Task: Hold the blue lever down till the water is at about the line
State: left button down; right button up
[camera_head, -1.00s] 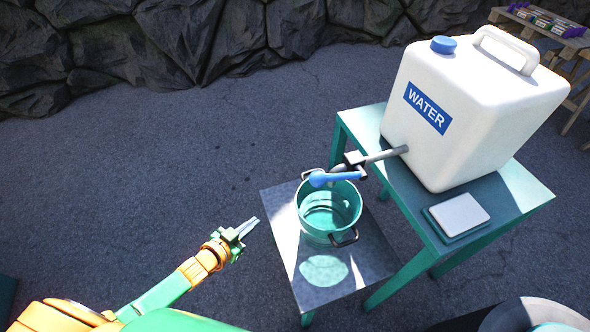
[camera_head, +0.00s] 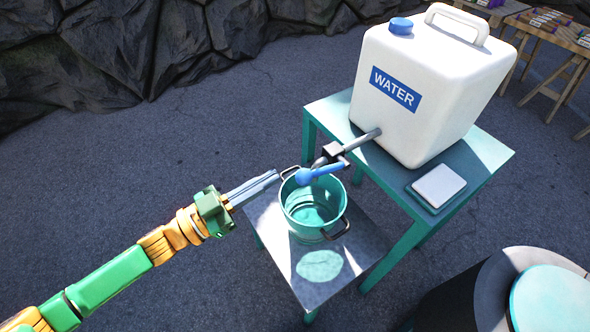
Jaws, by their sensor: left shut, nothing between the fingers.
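The blue lever (camera_head: 318,173) sits on the tap (camera_head: 334,154) of the white water container (camera_head: 430,85), over the pot's back rim. The teal pot (camera_head: 313,207) with dark handles stands on a low grey table (camera_head: 340,259) below the tap. I cannot make out a water level or a line inside it. My left gripper (camera_head: 276,174) is shut and empty, its fingertips just left of the pot and the lever, apart from the lever as far as I can tell. My right gripper is not in view.
The container stands on a higher teal table (camera_head: 495,147), with a small white-topped block (camera_head: 438,187) at its front. A dark round thing with a teal top (camera_head: 550,300) is at bottom right. Wooden tables (camera_head: 560,35) stand at back right. The ground at left is clear.

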aim_at(298, 180)
pick_arm(q)
jog(key=p+x, duration=0.1)
jog(key=x, duration=0.7)
jog(key=shift+r, duration=0.15)
jog(key=f, duration=0.3)
jog(key=shift+a+f, duration=0.1)
jog(key=shift+a, duration=0.15)
jog(key=shift+s+a+f, duration=0.1)
jog(key=shift+a+f, duration=0.1)
jog(key=shift+f, duration=0.35)
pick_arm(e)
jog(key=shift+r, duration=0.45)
